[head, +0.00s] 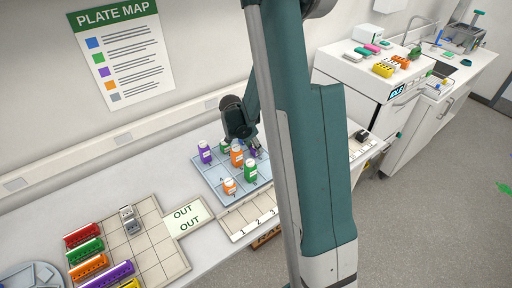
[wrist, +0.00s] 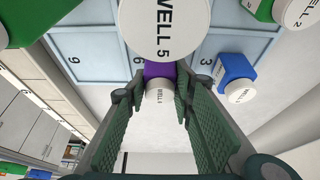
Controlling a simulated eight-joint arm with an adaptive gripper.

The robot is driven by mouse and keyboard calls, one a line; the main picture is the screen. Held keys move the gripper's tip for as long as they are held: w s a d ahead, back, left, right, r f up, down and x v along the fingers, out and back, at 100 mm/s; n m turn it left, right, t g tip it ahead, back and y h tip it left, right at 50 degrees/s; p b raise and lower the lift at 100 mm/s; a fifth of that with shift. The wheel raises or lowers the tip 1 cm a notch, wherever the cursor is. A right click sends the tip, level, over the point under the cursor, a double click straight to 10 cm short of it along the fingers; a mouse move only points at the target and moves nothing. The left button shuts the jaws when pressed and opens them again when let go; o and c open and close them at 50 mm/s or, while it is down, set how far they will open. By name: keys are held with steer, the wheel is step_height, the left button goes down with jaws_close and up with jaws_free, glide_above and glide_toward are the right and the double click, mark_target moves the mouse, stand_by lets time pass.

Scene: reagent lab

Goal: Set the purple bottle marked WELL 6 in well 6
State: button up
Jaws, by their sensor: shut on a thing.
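The purple bottle (wrist: 158,70) has a white cap with a WELL label whose number is too small to read surely. It sits between the fingers of my gripper (wrist: 160,88) in the wrist view, and the fingers are shut on it. The blue well tray (wrist: 90,50) lies beyond it, with the numbers 9, 6 and 3 showing; the bottle is beside the 6. I cannot tell whether its base touches the tray. In the head view the purple bottle (head: 253,153) shows partly at the tray's far right, below my gripper (head: 256,146).
A bottle with a large white cap marked WELL 5 (wrist: 165,25) is close to the held bottle. A blue bottle (wrist: 235,72) stands to the right. Green (head: 250,171), orange (head: 229,186) and another purple bottle (head: 205,152) crowd the tray. A numbered strip (head: 240,226) lies in front.

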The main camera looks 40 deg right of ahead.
steer(key=shift+f, duration=0.2)
steer(key=o, duration=0.9)
steer(key=shift+r, duration=0.1)
steer(key=shift+r, duration=0.1)
steer(key=v, duration=1.2)
steer(key=shift+a+r, duration=0.1)
stand_by(0.4)
